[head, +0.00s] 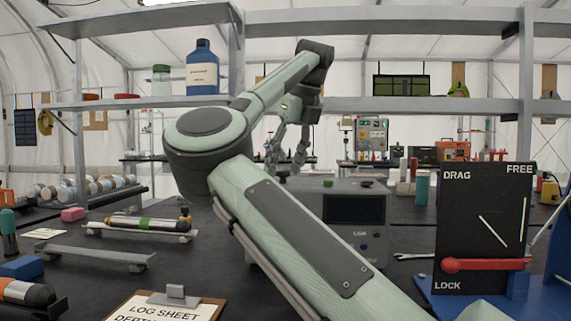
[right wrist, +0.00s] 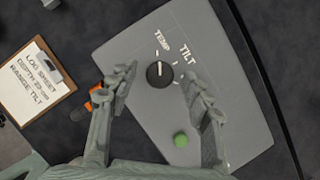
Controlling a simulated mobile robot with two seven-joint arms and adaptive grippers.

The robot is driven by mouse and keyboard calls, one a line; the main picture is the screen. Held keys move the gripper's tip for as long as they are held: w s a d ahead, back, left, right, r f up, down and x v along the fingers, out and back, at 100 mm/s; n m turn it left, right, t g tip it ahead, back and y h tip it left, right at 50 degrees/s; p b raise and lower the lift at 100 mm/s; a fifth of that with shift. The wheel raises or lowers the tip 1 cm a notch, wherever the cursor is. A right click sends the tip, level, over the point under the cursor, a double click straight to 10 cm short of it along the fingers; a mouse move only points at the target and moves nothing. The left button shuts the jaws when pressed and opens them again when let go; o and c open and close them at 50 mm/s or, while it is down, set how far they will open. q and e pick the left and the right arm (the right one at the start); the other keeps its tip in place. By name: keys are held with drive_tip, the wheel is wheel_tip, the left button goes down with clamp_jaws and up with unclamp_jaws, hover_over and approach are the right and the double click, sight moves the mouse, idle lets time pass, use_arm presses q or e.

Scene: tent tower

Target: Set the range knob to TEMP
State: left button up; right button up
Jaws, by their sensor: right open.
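The range knob (right wrist: 159,74) is a round black dial with a white pointer line on a grey panel (right wrist: 120,50). TEMP (right wrist: 162,40) and TILT (right wrist: 188,53) are printed near it. In the right wrist view the pointer runs roughly straight up the picture, toward the TEMP side; I cannot tell its exact mark. My right gripper (right wrist: 158,88) is open, with its fingers apart on either side of the knob. I cannot tell whether they touch it. In the head view my right gripper (head: 284,150) hangs over the grey instrument box (head: 380,210). My left gripper is out of view.
A green button (right wrist: 180,140) is near my right finger. A log sheet clipboard (right wrist: 35,80) lies beside the box. A black DRAG board with a red lever (head: 485,265) stands at right. Shelves with a blue bottle (head: 202,70) rise behind my arm.

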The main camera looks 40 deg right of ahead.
drive_tip(key=v, duration=1.2)
idle(0.3)
